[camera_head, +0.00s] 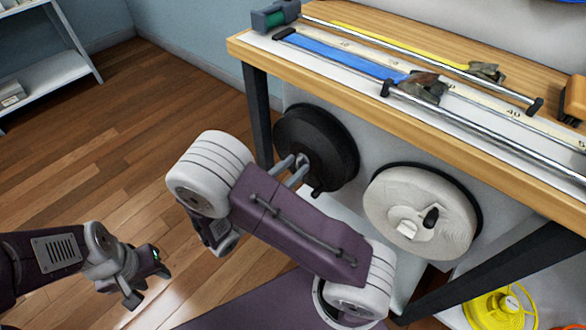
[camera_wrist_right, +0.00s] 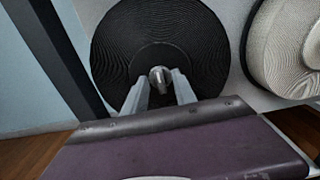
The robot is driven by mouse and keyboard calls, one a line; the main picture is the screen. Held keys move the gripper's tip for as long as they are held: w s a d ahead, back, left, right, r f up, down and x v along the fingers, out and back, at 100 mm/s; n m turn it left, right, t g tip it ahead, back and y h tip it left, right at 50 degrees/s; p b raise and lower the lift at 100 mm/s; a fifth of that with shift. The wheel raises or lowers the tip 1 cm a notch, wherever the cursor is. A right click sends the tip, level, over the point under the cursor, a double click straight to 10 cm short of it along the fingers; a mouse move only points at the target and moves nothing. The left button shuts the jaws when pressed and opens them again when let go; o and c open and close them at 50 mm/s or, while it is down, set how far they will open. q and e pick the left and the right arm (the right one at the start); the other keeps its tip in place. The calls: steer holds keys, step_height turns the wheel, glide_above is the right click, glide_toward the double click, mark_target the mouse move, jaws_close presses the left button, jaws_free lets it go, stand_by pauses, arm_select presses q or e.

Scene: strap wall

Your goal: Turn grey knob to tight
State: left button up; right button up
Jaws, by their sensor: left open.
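A black strap reel (camera_head: 345,135) hangs under the bench front; it also fills the middle of the right wrist view (camera_wrist_right: 205,45). A small grey knob (camera_wrist_right: 160,78) sits at its hub in that view; in the head view my right gripper largely hides the hub. My right gripper (camera_head: 299,163) points at the hub, and its two fingers (camera_wrist_right: 158,88) stand apart, one on each side of the grey knob. I see no clear grip on it. My left gripper (camera_head: 146,276) is open and empty, low over the floor at the left.
A cream reel (camera_head: 455,210) with a black handle hangs right of the black one. The wooden bench (camera_head: 400,115) above carries a blue strap (camera_head: 345,57), a yellow strap and metal rods. A yellow reel (camera_head: 495,312) is at lower right. The floor at left is clear.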

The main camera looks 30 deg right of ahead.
jaws_close()
steer(key=shift+m, duration=0.3)
steer(key=m+p, duration=0.1)
steer(key=m, duration=0.1)
steer(key=shift+s+m, duration=0.1)
steer(key=shift+m, duration=0.3)
steer(key=m+p, duration=0.1)
steer(key=m, duration=0.3)
steer(key=shift+m, duration=0.3)
steer(key=m, duration=0.4)
steer(key=shift+s+f+m, duration=0.1)
steer(key=shift+f+m, duration=0.1)
steer(key=shift+m, duration=0.1)
steer(key=m, duration=0.5)
steer(key=shift+f+b, duration=0.1)
steer(key=shift+b, duration=0.3)
steer(key=shift+m, duration=0.3)
